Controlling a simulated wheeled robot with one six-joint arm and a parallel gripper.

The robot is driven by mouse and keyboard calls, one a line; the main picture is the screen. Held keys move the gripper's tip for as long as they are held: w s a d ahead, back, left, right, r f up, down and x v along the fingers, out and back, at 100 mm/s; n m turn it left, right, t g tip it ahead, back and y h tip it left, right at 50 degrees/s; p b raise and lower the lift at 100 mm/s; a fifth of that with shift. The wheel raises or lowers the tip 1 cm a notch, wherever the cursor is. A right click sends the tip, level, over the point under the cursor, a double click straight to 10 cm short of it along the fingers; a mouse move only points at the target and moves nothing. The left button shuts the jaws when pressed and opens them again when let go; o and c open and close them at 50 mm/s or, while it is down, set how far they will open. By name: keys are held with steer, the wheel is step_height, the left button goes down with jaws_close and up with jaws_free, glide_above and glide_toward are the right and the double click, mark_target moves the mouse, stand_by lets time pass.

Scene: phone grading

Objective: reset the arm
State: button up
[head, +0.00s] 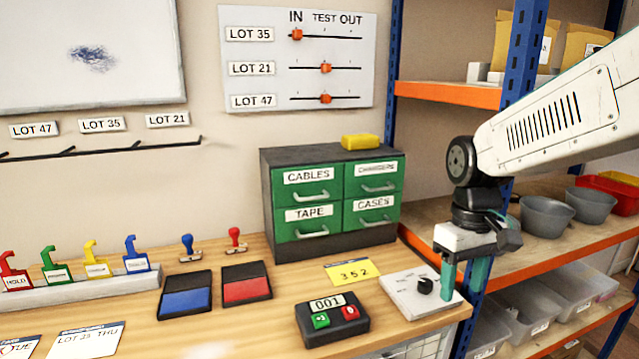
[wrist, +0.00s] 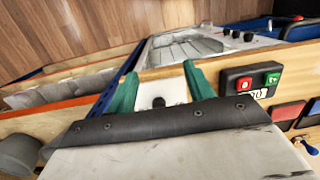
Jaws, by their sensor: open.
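My gripper (head: 460,288) is at the right end of the wooden bench, pointing down with its teal fingers apart. In the wrist view my gripper (wrist: 160,82) is open, with nothing held between the fingers. I cannot tell how high the fingertips are above the plate. My white arm reaches in from the right.
A counter box (head: 332,318) reading 001 and a yellow card (head: 351,271) lie left of the plate. A green drawer cabinet (head: 335,195) stands behind. Blue (head: 186,297) and red (head: 246,285) ink pads lie further left. A shelf rack (head: 513,90) with grey bowls (head: 546,215) is at right.

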steer(key=s+d+r+m+t, duration=0.1)
steer(key=s+m, duration=0.1)
steer(key=s, duration=0.7)
steer(key=s+d+r+m+t, duration=0.1)
steer(key=s+r, duration=0.1)
steer(key=s, duration=0.8)
steer(key=shift+r+m+t, duration=0.15)
steer(key=shift+m+t, duration=0.15)
steer(key=shift+m, duration=0.1)
